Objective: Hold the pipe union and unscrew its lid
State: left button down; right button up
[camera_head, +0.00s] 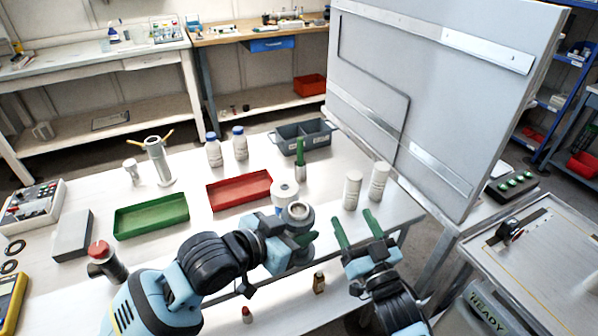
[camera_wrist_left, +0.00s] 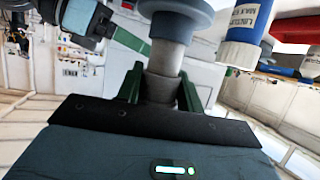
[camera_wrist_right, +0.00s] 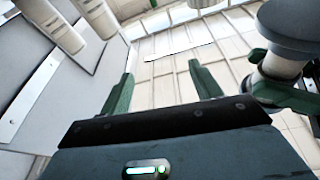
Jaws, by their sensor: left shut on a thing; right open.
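The pipe union (camera_head: 298,213) is a grey cylinder with a wider round lid, held upright above the table's front edge. My left gripper (camera_head: 303,238) is shut on its body. In the left wrist view, the green fingers of my left gripper (camera_wrist_left: 160,90) sit on both sides of the union's body (camera_wrist_left: 163,72), below the lid (camera_wrist_left: 175,12). My right gripper (camera_head: 354,219) is open and empty, to the right of the union and apart from it. In the right wrist view, nothing is between the fingers (camera_wrist_right: 165,85); the lid (camera_wrist_right: 300,22) is at upper right.
Two white bottles (camera_head: 352,190) stand just beyond my right gripper. A large grey panel (camera_head: 440,100) rises at the right. The space around my right gripper's fingers is clear.

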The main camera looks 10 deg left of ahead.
jog(key=w+a+r+n+g+y, duration=0.1)
jog(key=a+r+n+g+y, duration=0.1)
jog(key=a+r+n+y, duration=0.3)
jog(key=w+a+r+n+g+y, duration=0.1)
jog(key=a+r+n+g+y, duration=0.15)
jog(key=r, duration=0.55)
jog(key=w+a+r+n+g+y, duration=0.1)
jog(key=a+r+n+y, duration=0.15)
jog(key=r+y, duration=0.3)
jog(key=s+a+r+n+g+y, duration=0.2)
jog(key=s+a+r+n+g, duration=0.4)
jog(key=n+g, duration=0.6)
jog(key=s+a+n+g+h, duration=0.7)
jog(key=s+n+g+h, duration=0.1)
jog(key=s+n+g, duration=0.15)
jog(key=n+t+h, duration=0.2)
jog(key=t+h, duration=0.6)
jog(key=h, duration=0.9)
send_over(299, 209)
notch_tip(299, 209, down, 6)
jog(key=shift+w+f, duration=0.1)
jog(key=shift+f, duration=0.1)
jog(key=shift+y, duration=0.3)
jog(key=shift+f, duration=4)
